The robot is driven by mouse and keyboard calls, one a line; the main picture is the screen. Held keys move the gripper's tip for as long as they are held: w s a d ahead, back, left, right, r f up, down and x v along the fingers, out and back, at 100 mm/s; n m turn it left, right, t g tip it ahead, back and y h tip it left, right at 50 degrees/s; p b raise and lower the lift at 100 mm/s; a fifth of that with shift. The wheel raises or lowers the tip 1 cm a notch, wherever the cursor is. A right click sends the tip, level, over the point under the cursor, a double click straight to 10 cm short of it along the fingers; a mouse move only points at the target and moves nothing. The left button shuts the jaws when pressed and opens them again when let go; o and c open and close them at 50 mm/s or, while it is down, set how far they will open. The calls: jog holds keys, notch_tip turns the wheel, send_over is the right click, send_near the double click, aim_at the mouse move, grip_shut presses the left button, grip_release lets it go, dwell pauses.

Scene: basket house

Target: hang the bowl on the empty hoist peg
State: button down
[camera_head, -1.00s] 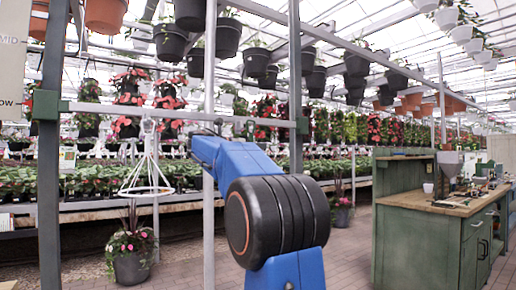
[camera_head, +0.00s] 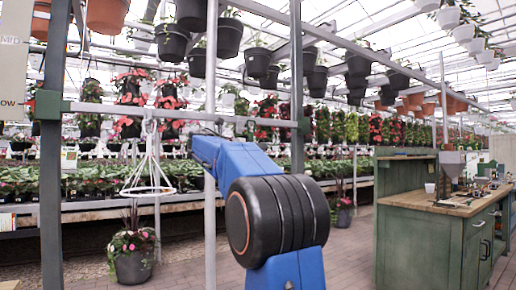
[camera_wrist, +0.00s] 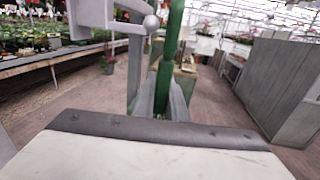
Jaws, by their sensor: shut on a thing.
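A pale rail (camera_head: 190,115) runs between two dark posts in the head view. A white wire hanger (camera_head: 148,165) with a ring at its bottom hangs from it at left. In the wrist view, a grey peg with a ball end (camera_wrist: 151,22) shows at the top, just left of a green bar (camera_wrist: 170,50). My gripper (camera_wrist: 160,105) has its grey fingers closed around the green bar's near end. Whether this bar belongs to the bowl I cannot tell; no bowl shape shows clearly. In the head view my arm hides the gripper.
A potted flowering plant (camera_head: 131,255) stands on the floor below the wire hanger. A green workbench (camera_head: 418,245) with tools stands at the right. Dark pots (camera_head: 229,38) hang overhead. Plant benches (camera_head: 90,210) line the back. Paved floor (camera_head: 345,260) is clear between.

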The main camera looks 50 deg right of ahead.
jog(key=shift+w, duration=0.1)
jog(key=shift+w+d, duration=0.2)
jog(key=shift+w, duration=0.55)
jog(key=shift+w+d, duration=0.15)
jog(key=shift+w, duration=0.55)
jog(key=shift+w+d, duration=0.15)
jog(key=shift+w, duration=0.6)
jog(key=shift+w+f, duration=0.1)
jog(key=shift+f, duration=0.15)
jog(key=shift+f, duration=0.5)
jog(key=c, duration=1.7)
grip_release()
